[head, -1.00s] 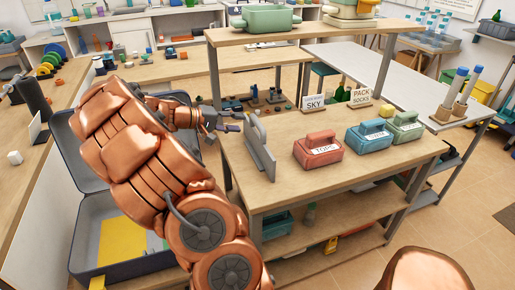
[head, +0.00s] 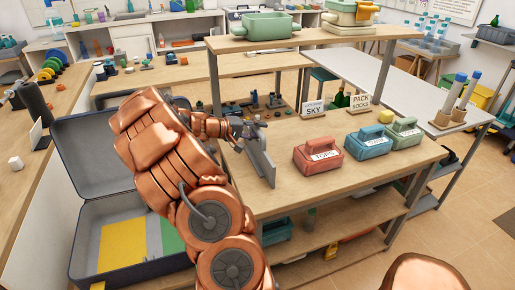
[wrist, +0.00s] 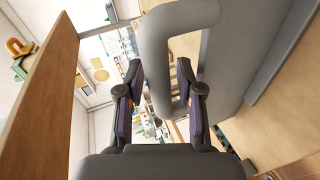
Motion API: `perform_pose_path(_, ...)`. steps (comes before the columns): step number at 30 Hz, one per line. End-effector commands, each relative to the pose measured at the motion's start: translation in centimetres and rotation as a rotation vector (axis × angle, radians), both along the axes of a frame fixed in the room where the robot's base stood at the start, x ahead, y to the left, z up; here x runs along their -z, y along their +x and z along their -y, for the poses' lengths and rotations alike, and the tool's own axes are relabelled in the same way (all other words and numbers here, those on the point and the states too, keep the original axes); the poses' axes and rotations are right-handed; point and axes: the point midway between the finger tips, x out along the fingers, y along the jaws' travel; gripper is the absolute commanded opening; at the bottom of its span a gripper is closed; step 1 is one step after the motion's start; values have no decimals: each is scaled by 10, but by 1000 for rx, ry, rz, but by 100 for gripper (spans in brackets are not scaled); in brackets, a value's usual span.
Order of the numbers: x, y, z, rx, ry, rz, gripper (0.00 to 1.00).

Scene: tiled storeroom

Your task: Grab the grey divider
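The grey divider (head: 259,162) is a thin upright panel with a loop handle, standing near the left edge of the wooden bench top (head: 300,190). My gripper (head: 250,126) is at its upper end in the head view, partly covering the handle. In the wrist view the divider (wrist: 232,60) fills the upper right. One bar of its handle lies between the two fingers of my gripper (wrist: 160,75). The fingers are apart, one on each side of the bar, and the right one shows against the handle opening. I see no clear grip on the bar.
A red caddy (head: 318,158), a blue caddy (head: 368,142) and a green caddy (head: 404,133) stand to the right on the bench. Sign cards (head: 314,108) stand behind. A raised shelf (head: 300,38) is above. An open grey case (head: 130,265) lies at the left.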

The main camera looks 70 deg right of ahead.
Motion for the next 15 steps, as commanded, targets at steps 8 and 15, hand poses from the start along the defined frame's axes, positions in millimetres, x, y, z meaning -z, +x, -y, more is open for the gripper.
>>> perform_pose_path(8,0,-2,2,0,-1,0,32)
perform_pose_path(15,0,-2,2,0,-1,0,7)
